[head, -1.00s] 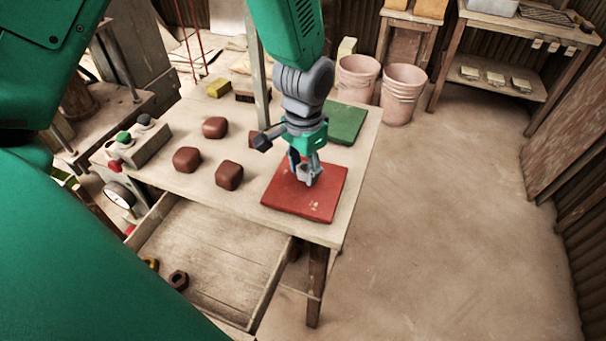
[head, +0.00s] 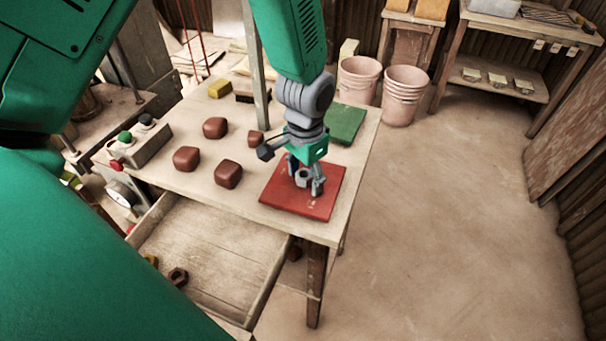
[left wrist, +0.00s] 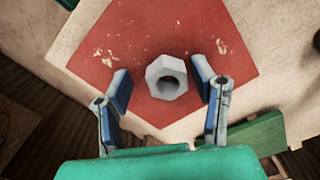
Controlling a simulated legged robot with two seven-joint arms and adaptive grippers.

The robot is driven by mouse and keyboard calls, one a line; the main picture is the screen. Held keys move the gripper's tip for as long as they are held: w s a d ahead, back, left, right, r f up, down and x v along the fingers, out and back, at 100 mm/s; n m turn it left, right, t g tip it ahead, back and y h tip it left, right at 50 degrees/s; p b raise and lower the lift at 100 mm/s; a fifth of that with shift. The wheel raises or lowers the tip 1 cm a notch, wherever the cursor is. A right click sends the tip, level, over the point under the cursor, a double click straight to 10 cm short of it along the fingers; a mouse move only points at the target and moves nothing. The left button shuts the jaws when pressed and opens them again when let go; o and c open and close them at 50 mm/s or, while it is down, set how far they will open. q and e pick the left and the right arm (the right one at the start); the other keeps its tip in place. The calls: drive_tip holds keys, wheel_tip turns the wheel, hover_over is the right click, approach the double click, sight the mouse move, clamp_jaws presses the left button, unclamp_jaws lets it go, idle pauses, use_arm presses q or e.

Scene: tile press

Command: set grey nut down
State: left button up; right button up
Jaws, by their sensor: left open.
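The grey nut (left wrist: 166,77) rests on the red mat (left wrist: 215,48), and its hole shows in the left wrist view. In the head view the nut (head: 302,178) shows between my left gripper's fingers, on the red mat (head: 283,199) near the table's front right corner. My left gripper (head: 306,186) is open, with its fingers pointing down around the nut. In the left wrist view my left gripper (left wrist: 163,90) has one finger on each side of the nut, with a gap on both sides. My right gripper is not in view.
Several brown blocks (head: 228,174) stand on the table left of the mat. A green mat (head: 345,122) lies behind the arm. A control box with buttons (head: 143,143) stands at the table's left edge. An open drawer (head: 205,255) below holds a dark nut (head: 178,277).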

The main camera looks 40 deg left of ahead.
sight(301, 174)
use_arm(q)
drive_tip(key=shift+d+r, duration=0.15)
drive_tip(key=shift+r, duration=0.25)
wheel_tip(301, 174, up, 11)
drive_tip(key=a, duration=0.1)
drive_tip(key=shift+a+p, duration=0.15)
drive_tip(key=shift+p, duration=0.25)
